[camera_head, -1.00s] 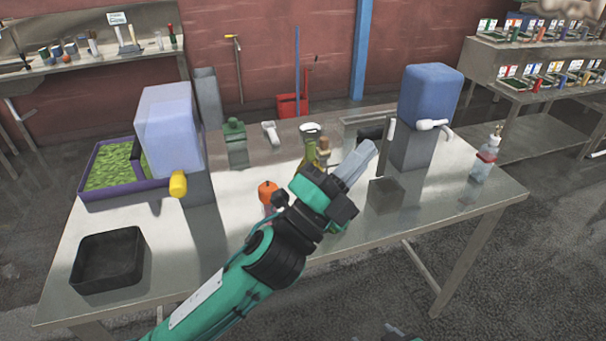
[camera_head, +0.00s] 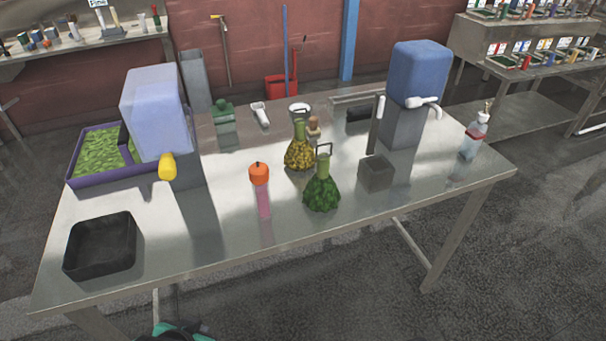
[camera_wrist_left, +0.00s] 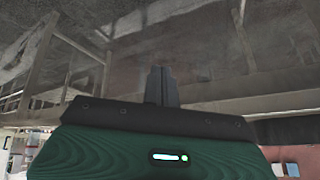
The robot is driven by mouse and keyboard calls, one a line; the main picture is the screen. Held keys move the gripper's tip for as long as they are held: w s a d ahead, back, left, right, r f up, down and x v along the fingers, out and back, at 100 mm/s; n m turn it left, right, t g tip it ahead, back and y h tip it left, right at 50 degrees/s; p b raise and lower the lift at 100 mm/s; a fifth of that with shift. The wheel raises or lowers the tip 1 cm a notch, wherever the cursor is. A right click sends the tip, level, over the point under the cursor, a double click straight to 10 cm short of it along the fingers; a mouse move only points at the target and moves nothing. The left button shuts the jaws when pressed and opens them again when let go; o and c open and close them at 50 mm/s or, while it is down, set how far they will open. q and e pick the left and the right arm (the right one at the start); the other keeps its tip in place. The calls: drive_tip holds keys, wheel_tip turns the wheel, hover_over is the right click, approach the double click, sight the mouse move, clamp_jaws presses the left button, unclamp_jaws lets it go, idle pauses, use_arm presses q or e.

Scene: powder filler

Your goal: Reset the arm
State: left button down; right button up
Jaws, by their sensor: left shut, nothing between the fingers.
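My left arm has only a small teal and dark part at the bottom edge of the head view, below the front left of the metal table (camera_head: 215,240). In the left wrist view my left gripper (camera_wrist_left: 163,85) is shut, its two dark fingers together with nothing between them. It is clear of the tabletop objects. Dim grey surfaces and a frame fill the background there. My right gripper is in neither view.
On the table stand a black tray (camera_head: 72,252), a green flask (camera_head: 322,192), a yellow flask (camera_head: 299,155), an orange-topped tube (camera_head: 259,174), a blue dispenser (camera_head: 420,72), a pale dispenser (camera_head: 152,115) and a pump bottle (camera_head: 474,138). The front middle is bare.

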use_arm(q)
drive_tip(key=s+a+f+n+g, duration=0.2)
drive_tip(key=s+a+f+g, duration=0.1)
drive_tip(key=s, duration=0.5)
wheel_tip(320, 180, down, 32)
drive_tip(key=g, duration=0.1)
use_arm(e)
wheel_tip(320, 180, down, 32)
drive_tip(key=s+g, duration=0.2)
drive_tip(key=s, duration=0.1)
use_arm(q)
drive_tip(key=s+a+f+m+g, duration=0.1)
drive_tip(key=s+a+f, duration=0.2)
drive_tip(key=s+f, duration=1.5)
drive_tip(key=shift+s+f+g+y, duration=0.3)
drive_tip(key=shift+s, duration=0.4)
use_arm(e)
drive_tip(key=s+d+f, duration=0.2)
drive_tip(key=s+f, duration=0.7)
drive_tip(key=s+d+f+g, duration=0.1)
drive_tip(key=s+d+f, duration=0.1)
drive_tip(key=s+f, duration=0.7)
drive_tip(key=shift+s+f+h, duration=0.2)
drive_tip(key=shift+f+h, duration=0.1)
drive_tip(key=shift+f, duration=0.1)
